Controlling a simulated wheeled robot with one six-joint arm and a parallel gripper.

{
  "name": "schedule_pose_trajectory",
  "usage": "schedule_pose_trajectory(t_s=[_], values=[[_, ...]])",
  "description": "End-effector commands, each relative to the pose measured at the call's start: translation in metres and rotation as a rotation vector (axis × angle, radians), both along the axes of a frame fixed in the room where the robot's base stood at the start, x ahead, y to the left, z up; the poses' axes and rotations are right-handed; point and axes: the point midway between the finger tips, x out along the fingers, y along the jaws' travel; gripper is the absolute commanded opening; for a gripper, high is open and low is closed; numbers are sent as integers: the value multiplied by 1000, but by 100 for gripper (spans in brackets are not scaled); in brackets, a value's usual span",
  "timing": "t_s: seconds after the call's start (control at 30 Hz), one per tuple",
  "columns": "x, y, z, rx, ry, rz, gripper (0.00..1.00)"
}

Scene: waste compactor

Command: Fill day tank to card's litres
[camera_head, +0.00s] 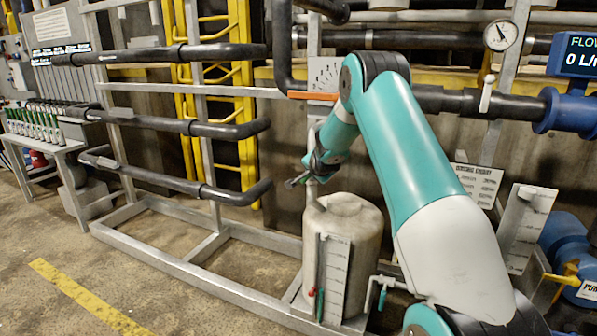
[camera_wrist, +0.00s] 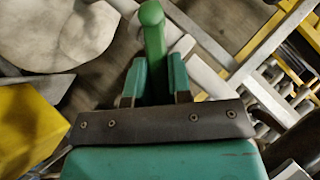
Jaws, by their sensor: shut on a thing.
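A pale round tank (camera_head: 352,222) with a level scale plate (camera_head: 333,277) on its front stands on the floor frame. It appears to be the day tank; its liquid level cannot be read. My gripper (camera_head: 298,181) is above the tank's upper left, beside a thin upright pipe. In the wrist view my gripper (camera_wrist: 152,78) is shut on a green round-ended rod (camera_wrist: 152,28); it cannot be told what this rod belongs to. An orange lever (camera_head: 313,96) lies level below a dial plate (camera_head: 324,74). A printed card (camera_head: 477,186) hangs at right, its text too small to read.
The blue flow display (camera_head: 581,55) reads 0. A round gauge (camera_head: 500,35) sits above the pipe (camera_head: 470,102). Dark pipes (camera_head: 190,128) project at left. A bench (camera_head: 45,143) holds several green-and-white items. Floor at front left is clear.

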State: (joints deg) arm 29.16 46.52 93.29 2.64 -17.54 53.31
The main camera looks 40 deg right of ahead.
Motion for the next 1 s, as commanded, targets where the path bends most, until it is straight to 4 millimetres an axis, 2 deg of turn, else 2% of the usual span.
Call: schedule_pose_trajectory(t_s=[0.43, 0.47, 0.5, 0.57, 0.87, 1.0], values=[[-4, -6, -1, -3, 13, -7, 0], [-4, -6, -1, -3, 13, -7, 24], [-4, -6, -1, -3, 13, -7, 33], [-3, -6, -1, -4, 11, -7, 45], [-3, -4, 1, -4, 10, -6, 45], [-12, 2, 9, -4, 9, -6, 45]])
